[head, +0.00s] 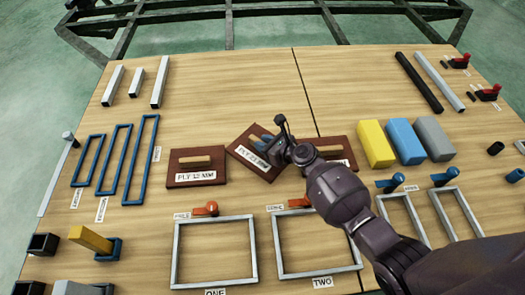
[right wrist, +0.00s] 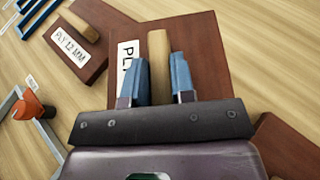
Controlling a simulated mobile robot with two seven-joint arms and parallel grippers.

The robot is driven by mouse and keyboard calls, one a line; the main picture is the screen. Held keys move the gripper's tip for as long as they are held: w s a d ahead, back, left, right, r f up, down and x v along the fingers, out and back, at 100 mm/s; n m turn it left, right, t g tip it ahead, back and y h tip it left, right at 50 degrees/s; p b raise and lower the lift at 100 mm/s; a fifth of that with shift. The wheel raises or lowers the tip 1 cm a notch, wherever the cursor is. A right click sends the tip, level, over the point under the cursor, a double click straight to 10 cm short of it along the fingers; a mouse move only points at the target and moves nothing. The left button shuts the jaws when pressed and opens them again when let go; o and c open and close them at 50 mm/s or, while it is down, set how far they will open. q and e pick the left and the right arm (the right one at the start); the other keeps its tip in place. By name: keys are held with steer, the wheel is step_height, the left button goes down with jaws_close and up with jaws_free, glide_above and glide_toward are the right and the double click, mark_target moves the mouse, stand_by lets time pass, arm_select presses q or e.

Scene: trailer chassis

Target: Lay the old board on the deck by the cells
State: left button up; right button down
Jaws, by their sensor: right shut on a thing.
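A dark brown board (head: 242,150) with a wooden handle and a PLY label sits turned at an angle near the middle of the deck (head: 225,110). My right gripper (head: 267,138) is shut on its handle, with a blue finger on each side of the handle (right wrist: 158,60) in the right wrist view. I cannot tell whether this board is clear of the deck. Two square grey frames, labelled ONE (head: 174,250) and TWO (head: 278,245), lie in front. My left gripper is not in view.
Another brown board (head: 182,179), labelled PLY 12 MM, lies to the left. A further brown board (head: 345,143) lies partly behind my gripper. Yellow (head: 375,143), blue (head: 406,141) and grey (head: 435,138) blocks stand to the right. The deck behind the boards is clear.

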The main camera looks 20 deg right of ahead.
step_height(320, 180, down, 4)
steer(key=shift+s+r+b, duration=0.1)
steer(key=shift+r+b, duration=0.15)
steer(key=shift+b, duration=0.7)
steer(key=shift+f+b, duration=0.35)
steer(key=shift+f, duration=0.1)
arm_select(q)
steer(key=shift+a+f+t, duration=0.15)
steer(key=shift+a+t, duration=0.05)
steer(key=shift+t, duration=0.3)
arm_select(e)
steer(key=shift+w+r, duration=0.2)
steer(key=shift+r, duration=0.05)
steer(key=shift+f, duration=0.2)
steer(key=c, duration=1.4)
jaws_free()
steer(key=shift+f, duration=0.15)
steer(key=o, duration=0.4)
steer(key=shift+o, duration=0.2)
